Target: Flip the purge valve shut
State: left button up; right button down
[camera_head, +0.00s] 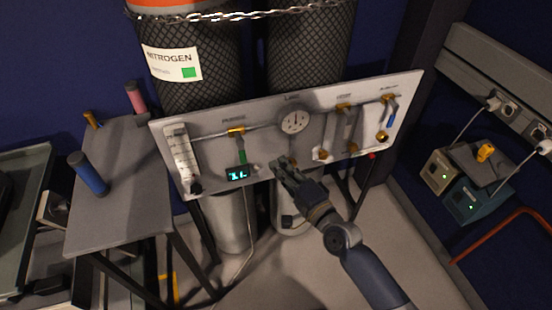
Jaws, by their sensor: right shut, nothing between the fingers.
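A grey panel (215,180) stands in front of the tall dark cylinders. On its left part, under a small label that seems to read PURGE, is a brass valve body (236,132) on the horizontal pipe. Its green handle (242,157) hangs down, across the pipe's line. My right gripper (281,164) is shut and empty, in front of the panel's lower middle, to the right of the green handle and apart from it. My left gripper is not in view.
A round gauge (294,120) and further valves, one with a blue handle (392,112), are on the panel. A lit display (237,173) sits below the green handle. A small table (125,210) with a blue cylinder (88,174) stands left. Instrument boxes (466,203) stand right.

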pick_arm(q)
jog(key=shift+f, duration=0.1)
pick_arm(e)
jog(key=v, duration=0.5)
jog(key=shift+s+d, duration=0.15)
jog(key=shift+d, duration=0.2)
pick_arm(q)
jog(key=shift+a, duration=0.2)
pick_arm(e)
jog(key=shift+f, duration=0.1)
